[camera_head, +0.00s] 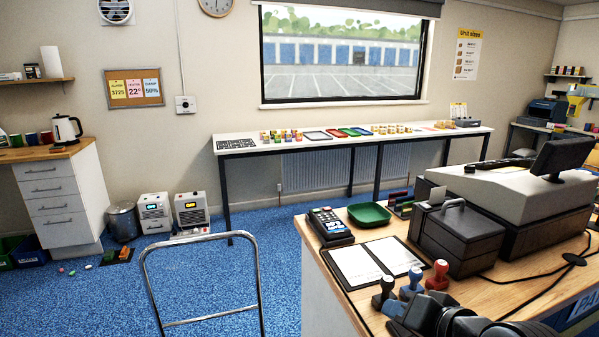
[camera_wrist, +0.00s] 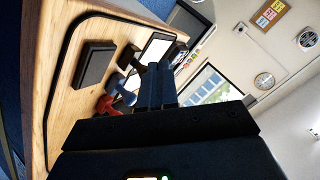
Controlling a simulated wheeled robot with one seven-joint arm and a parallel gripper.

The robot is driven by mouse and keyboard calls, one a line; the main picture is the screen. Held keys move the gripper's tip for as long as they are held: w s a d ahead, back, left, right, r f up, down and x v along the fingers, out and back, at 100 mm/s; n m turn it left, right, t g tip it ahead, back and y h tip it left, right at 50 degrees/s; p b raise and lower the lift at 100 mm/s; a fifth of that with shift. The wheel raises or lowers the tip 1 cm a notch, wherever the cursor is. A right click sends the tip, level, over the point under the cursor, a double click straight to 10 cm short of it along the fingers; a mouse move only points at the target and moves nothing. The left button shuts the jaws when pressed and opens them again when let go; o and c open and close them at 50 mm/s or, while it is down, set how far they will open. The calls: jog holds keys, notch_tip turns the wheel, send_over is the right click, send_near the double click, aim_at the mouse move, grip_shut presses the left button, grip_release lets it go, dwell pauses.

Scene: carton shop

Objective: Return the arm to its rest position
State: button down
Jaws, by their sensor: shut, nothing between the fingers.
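My gripper (camera_wrist: 161,80) points away from the camera in the wrist view, its dark fingers together with nothing between them. It is over the wooden counter, and the stamps are close beside it in the picture. In the head view, dark parts of my arm (camera_head: 440,318) show at the bottom right, low over the counter's near edge. A black stamp (camera_head: 384,291), a blue stamp (camera_head: 411,284) and a red stamp (camera_head: 438,276) stand by the arm. The red stamp also shows in the wrist view (camera_wrist: 106,105). Whether anything touches the arm cannot be told.

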jog(key=s+f+t+h, duration=0.15)
jog(key=s+f, duration=0.35)
jog(key=s, duration=0.6)
jog(key=s+f+t+h, duration=0.15)
jog(key=s+f, duration=0.25)
jog(key=s, duration=0.7)
jog(key=s+d+r+n, duration=0.2)
jog(key=s+r, duration=0.1)
jog(key=s, duration=0.7)
jog(key=s+d+r+n+h, duration=0.1)
jog(key=s+d+r+n, duration=0.2)
jog(key=s, duration=0.7)
jog(key=shift+s+r+t, duration=0.2)
jog(key=shift+r+t, duration=0.2)
jog(key=shift+r, duration=0.4)
